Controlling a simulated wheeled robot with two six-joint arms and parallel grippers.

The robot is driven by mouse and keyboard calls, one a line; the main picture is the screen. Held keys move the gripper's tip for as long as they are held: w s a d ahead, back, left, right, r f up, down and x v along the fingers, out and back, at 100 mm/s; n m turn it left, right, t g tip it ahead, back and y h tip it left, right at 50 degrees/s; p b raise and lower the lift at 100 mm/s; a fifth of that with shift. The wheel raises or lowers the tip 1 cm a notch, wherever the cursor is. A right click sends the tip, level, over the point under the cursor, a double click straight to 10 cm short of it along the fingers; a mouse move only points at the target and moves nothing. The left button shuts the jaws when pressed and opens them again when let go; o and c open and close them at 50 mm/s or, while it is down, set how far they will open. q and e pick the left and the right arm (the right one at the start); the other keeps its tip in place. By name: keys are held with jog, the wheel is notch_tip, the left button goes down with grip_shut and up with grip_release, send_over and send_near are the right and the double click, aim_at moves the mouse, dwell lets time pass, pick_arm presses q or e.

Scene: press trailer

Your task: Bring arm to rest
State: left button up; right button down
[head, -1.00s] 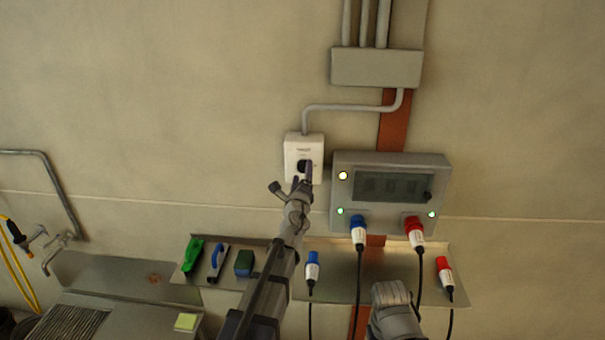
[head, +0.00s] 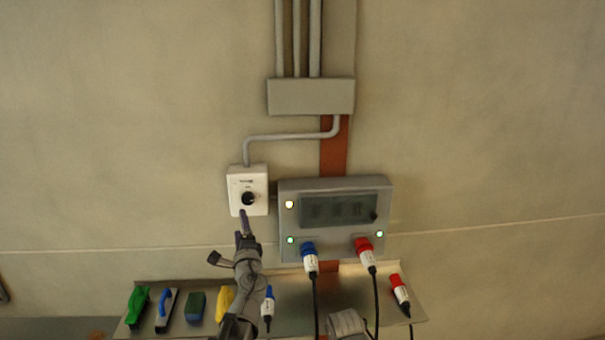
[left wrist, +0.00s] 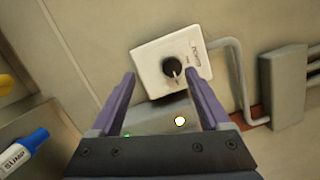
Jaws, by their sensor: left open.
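A white switch box (head: 236,203) with a round black knob (head: 248,198) is on the wall; both also show in the left wrist view, the box (left wrist: 148,60) and the knob (left wrist: 172,67). My left gripper (head: 243,214) is just below the knob in the head view. In the left wrist view its two purple fingers (left wrist: 159,80) are spread with nothing between them, and the knob shows beyond the gap, apart from them. A grey part of my right arm shows at the bottom of the head view; its gripper is not seen.
A grey panel (head: 335,184) with lit lamps is right of the switch box. A blue plug (head: 308,250) and a red plug (head: 363,246) sit in its underside, cables hanging. Below, a metal shelf (head: 338,290) holds brushes, a yellow item (head: 225,301) and loose connectors.

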pick_arm(q)
jog(key=s+d+f+n+g+b, duration=0.2)
jog(key=s+f+n+g, duration=0.4)
jog(key=f, duration=0.4)
jog(key=s+d+f+n+g+b, duration=0.1)
jog(key=s+d+f+n+g, duration=0.25)
jog(key=s+f+n, duration=0.5)
jog(key=s+d+f+m+g+h+b, duration=0.1)
jog(key=s+d+f+g+h, duration=0.4)
jog(key=s+d, duration=0.8)
notch_tip(320, 180, down, 6)
jog(key=s+g+b, duration=0.1)
jog(key=g, duration=0.2)
jog(key=shift+s+r+h, duration=0.15)
jog(key=shift+s+h, duration=0.15)
jog(key=shift+h, duration=0.1)
jog(key=shift+m, duration=0.25)
